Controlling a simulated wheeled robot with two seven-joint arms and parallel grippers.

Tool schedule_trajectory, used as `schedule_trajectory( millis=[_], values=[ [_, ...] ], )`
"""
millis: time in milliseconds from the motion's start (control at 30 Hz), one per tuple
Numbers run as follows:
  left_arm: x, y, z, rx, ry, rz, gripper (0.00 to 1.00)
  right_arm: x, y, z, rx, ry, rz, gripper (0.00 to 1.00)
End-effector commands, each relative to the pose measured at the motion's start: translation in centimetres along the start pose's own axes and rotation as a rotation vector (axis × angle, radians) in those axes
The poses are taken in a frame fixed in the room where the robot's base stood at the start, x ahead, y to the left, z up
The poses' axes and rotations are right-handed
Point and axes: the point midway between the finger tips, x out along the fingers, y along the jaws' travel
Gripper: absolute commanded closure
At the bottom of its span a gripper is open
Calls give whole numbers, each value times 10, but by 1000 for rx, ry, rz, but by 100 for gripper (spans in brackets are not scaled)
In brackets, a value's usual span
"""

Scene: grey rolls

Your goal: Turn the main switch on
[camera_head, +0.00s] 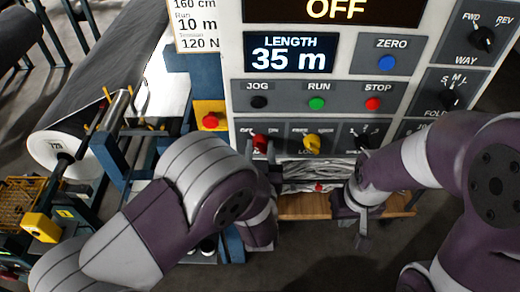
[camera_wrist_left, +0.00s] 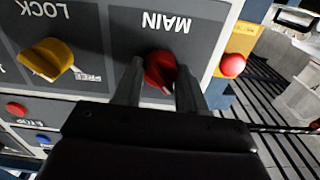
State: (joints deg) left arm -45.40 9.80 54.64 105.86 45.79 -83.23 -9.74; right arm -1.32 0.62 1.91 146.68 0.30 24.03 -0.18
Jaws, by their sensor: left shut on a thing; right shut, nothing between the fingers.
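The main switch is a red rotary knob (camera_head: 260,141) at the lower left of the control panel (camera_head: 340,91). In the left wrist view the same red knob (camera_wrist_left: 159,70) sits under the MAIN label, upside down there. My left gripper (camera_head: 260,150) has one finger on each side of the knob and is shut on it. In the left wrist view the gripper's fingers (camera_wrist_left: 158,84) flank the knob; its exact angle is partly hidden. The display (camera_head: 335,9) at the top reads OFF. My right gripper (camera_head: 363,241) is shut and empty, below the panel's lower edge.
The yellow LOCK knob (camera_head: 311,144) is close to the right of the main switch. A red button on a yellow plate (camera_head: 210,121) is close to its left. JOG, RUN and STOP buttons (camera_head: 372,103) are above. A large grey roll (camera_head: 95,90) stands at left.

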Motion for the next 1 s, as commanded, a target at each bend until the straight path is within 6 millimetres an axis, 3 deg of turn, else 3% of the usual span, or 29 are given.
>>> schedule_trajectory(
  millis=[1000],
  values=[
    [0,0,-1,890,-3,1,90,-30,0,-4,0,0,0,100]
  ],
)
